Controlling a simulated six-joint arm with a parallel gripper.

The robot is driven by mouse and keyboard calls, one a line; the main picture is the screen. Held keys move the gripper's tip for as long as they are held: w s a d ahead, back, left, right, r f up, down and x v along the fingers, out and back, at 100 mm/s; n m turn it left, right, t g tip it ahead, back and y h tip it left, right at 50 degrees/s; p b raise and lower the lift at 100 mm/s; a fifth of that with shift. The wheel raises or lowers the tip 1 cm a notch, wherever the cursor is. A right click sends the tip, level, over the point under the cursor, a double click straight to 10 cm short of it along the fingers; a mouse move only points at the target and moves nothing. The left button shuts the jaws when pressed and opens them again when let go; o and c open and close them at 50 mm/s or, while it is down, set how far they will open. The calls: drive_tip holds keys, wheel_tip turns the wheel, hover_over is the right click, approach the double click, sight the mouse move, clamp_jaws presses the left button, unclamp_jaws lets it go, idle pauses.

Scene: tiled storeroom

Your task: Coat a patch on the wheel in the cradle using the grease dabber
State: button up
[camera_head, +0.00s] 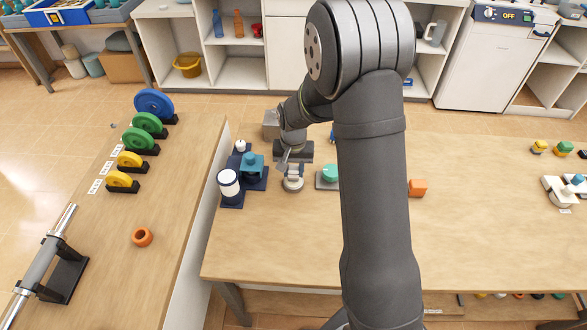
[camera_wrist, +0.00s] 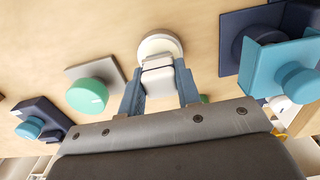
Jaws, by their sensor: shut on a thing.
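My gripper (camera_head: 288,162) is shut on a pale grey-white handle with a round, tan-rimmed base (camera_head: 293,184), which looks like the grease dabber. In the wrist view my gripper (camera_wrist: 158,84) has a finger on each side of this dabber (camera_wrist: 160,44). Whether its base touches the table cannot be told. I cannot tell for sure which thing is the wheel in the cradle.
A teal block with a knob (camera_head: 252,164) stands on a navy base left of my gripper. An orange block (camera_head: 417,187) lies right of my arm. The left table holds coloured discs on black stands (camera_head: 154,103) and an orange ring (camera_head: 142,237).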

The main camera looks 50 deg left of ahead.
sight(294, 168)
drive_tip(key=shift+f, duration=0.55)
idle(1.1)
drive_tip(key=shift+r, duration=3.6)
drive_tip(key=w+d, duration=0.2)
drive_tip(key=w, duration=0.2)
drive_tip(key=w+d+m, duration=0.1)
drive_tip(key=w+d, duration=0.2)
drive_tip(key=w+d+f+m, duration=0.1)
drive_tip(key=w+d, duration=0.1)
drive_tip(key=w, duration=0.2)
drive_tip(key=shift+w+d, duration=0.15)
drive_tip(key=shift+w, duration=0.2)
drive_tip(key=w+d+m, duration=0.3)
drive_tip(key=w+d, duration=0.8)
drive_tip(key=d, duration=0.1)
drive_tip(key=w+d+f+m, duration=0.1)
drive_tip(key=w+d, duration=0.3)
drive_tip(key=d, duration=1)
drive_tip(key=w+d+f+m, duration=0.1)
drive_tip(key=w+d+m, duration=0.2)
drive_tip(key=d, duration=1)
drive_tip(key=shift+w+d+f, duration=0.2)
drive_tip(key=shift+w+d, duration=0.15)
drive_tip(key=shift+w, duration=0.2)
drive_tip(key=shift+a, duration=0.1)
